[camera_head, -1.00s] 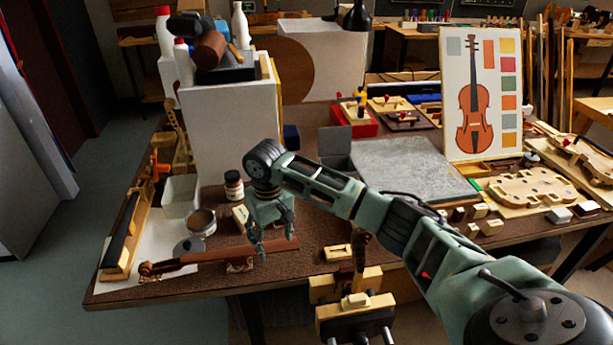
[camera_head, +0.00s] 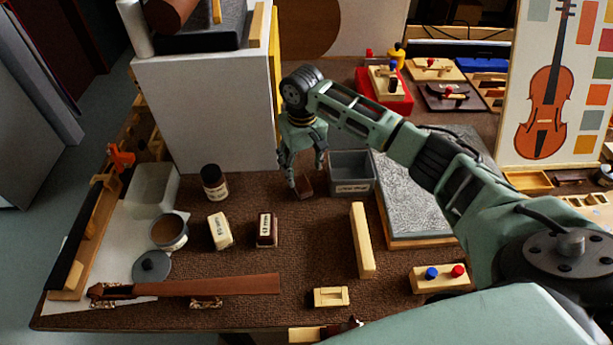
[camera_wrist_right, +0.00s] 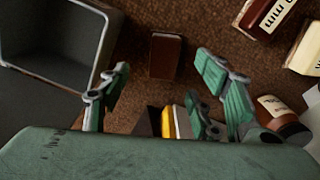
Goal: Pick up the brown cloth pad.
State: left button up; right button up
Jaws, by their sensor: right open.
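A small dark brown block-like piece, which looks like the brown cloth pad (camera_head: 306,187), lies on the brown bench top just left of a grey open bin. It also shows in the right wrist view (camera_wrist_right: 166,56), ahead of the fingers and apart from them. My right gripper (camera_head: 305,177) is open, pointing down, with its fingertips close to the pad in the head view. In the right wrist view my right gripper (camera_wrist_right: 163,70) has its fingers spread, with the pad between and beyond their tips. My left gripper is not in view.
The grey bin (camera_head: 352,186) stands close to the pad's right. A dark jar (camera_head: 213,183), a cream block (camera_head: 220,231) and a dark red labelled block (camera_head: 266,230) stand to the left. A white box (camera_head: 205,115) rises behind. The bench between is clear.

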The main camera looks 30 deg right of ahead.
aim_at(302, 182)
jog(key=shift+s+a+f, duration=0.15)
jog(key=shift+a+f, duration=0.05)
jog(key=shift+f, duration=0.75)
notch_tip(302, 182, down, 4)
jog(key=shift+s+r+p, duration=0.1)
jog(key=shift+r+p, duration=0.05)
jog(key=shift+p, duration=0.2)
jog(key=shift+f, duration=0.55)
jog(key=c, duration=0.7)
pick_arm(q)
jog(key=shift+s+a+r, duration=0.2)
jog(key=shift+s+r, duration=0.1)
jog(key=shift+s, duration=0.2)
pick_arm(e)
jog(key=c, duration=0.4)
jog(key=shift+r, duration=0.1)
